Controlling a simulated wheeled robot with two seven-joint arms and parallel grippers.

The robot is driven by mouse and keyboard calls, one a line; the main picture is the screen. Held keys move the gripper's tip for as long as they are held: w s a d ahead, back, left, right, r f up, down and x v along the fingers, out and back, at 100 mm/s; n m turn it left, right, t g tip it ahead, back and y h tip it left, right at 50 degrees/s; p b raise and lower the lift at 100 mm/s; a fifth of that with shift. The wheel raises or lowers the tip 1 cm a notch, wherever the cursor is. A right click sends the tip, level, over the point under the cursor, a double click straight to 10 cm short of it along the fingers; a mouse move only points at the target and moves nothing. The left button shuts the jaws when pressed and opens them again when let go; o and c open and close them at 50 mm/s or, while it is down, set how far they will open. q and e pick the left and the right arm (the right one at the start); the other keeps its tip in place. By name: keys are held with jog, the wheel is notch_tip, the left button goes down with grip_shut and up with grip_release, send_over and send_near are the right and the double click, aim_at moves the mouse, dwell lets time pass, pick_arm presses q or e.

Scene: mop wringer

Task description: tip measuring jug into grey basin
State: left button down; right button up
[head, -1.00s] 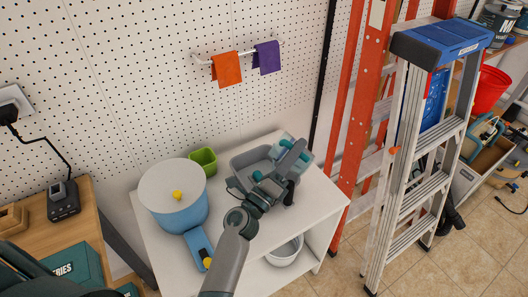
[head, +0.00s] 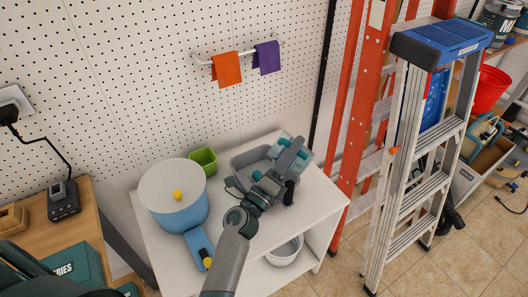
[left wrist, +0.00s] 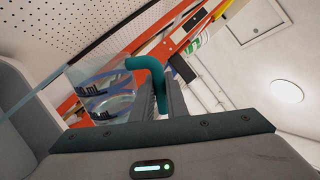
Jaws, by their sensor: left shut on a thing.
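The measuring jug (left wrist: 100,92) is clear, with dark markings and a teal handle (left wrist: 147,66). In the left wrist view my left gripper (left wrist: 165,98) is shut on the handle, with the clear body to the left. In the head view my left gripper (head: 291,151) is over the right part of the grey basin (head: 238,166), on the white table. The gripper and wrist hide much of the jug and basin there. I cannot tell the jug's exact tilt or whether it holds anything. My right gripper is not in view.
A blue pot with a pale lid (head: 172,184) and a green cup (head: 203,160) stand left of the basin. A white bowl (head: 285,252) sits on the lower shelf. An orange ladder (head: 349,150) and a silver stepladder (head: 421,190) stand to the right.

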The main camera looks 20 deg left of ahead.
aim_at(281, 142)
pick_arm(q)
jog(key=shift+a+r+n+y, duration=0.3)
jog(key=shift+a+r+n, duration=0.1)
jog(key=shift+n, duration=0.2)
dwell(0.6)
jog(key=shift+w+a+r+n+t+y+p, duration=0.1)
jog(key=shift+a+r+n+t+y+p, duration=0.2)
jog(key=shift+a+n+p, duration=0.25)
jog(key=shift+w+a+r+n+t+y+p, duration=0.1)
jog(key=shift+a+r+n+t+y+p, duration=0.2)
jog(key=shift+a+n, duration=0.4)
dwell(0.8)
jog(key=shift+w+a+r+n+y+p, duration=0.1)
jog(key=shift+a+r+n+y+p, duration=0.25)
jog(key=shift+n, duration=0.3)
jog(key=shift+a+r+n+y+p, duration=0.1)
jog(key=shift+a+n+y+p, duration=0.3)
jog(key=shift+n, duration=0.2)
dwell(0.6)
